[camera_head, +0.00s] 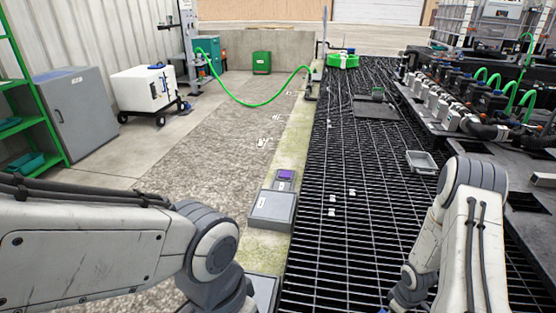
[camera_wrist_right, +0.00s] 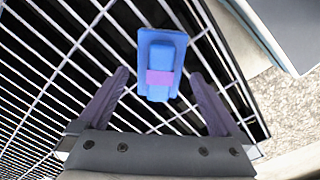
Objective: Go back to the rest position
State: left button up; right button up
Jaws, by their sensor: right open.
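My right gripper (camera_wrist_right: 160,75) is open in the right wrist view, with its two purple-grey fingers spread wide. A blue block-like object (camera_wrist_right: 162,45) with a pink-purple band shows just beyond and between the fingertips, over the white-lined grating. The fingers do not touch it; its exact height above the grating is hard to tell. In the head view my right arm comes in at the lower right and my left arm at the lower left. Both grippers are out of sight there, below the picture's edge.
The dark grating (camera_head: 345,240) fills the middle. A grey box (camera_head: 270,210) with a purple-topped item (camera_head: 285,175) stands at its left edge. A grey tray (camera_head: 421,162) lies right of centre. A manifold bench (camera_head: 430,115) runs along the right. Small white pieces lie on the grating.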

notch_tip(320, 180, down, 2)
jog(key=shift+f+b, duration=0.25)
jog(key=shift+b, duration=0.5)
notch_tip(320, 180, up, 5)
jog(key=p, duration=0.5)
jog(key=shift+s+d+r+b, duration=0.25)
jog(key=shift+s+d+b, duration=0.15)
jog(key=shift+s+d, duration=0.15)
jog(key=shift+s+d+r+b, duration=0.25)
jog(key=shift+s+d+b, duration=0.15)
jog(key=shift+s, duration=0.25)
jog(key=s+d+r+p, duration=0.3)
jog(key=s+d+r, duration=0.2)
jog(key=s+r, duration=0.15)
pick_arm(q)
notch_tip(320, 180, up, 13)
jog(key=p, duration=0.9)
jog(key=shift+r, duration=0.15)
pick_arm(e)
jog(key=w+a+r+n+t+y, duration=0.1)
jog(key=w+a+r+t+y, duration=0.2)
jog(key=w+a, duration=0.4)
jog(key=w+a+r+n+t+y, duration=0.2)
jog(key=w+a+r, duration=0.4)
jog(key=a, duration=0.7)
jog(key=shift+w+r+t+y, duration=0.2)
jog(key=shift+w+t+y, duration=0.3)
jog(key=shift+w+y, duration=0.45)
jog(key=shift+s, duration=0.1)
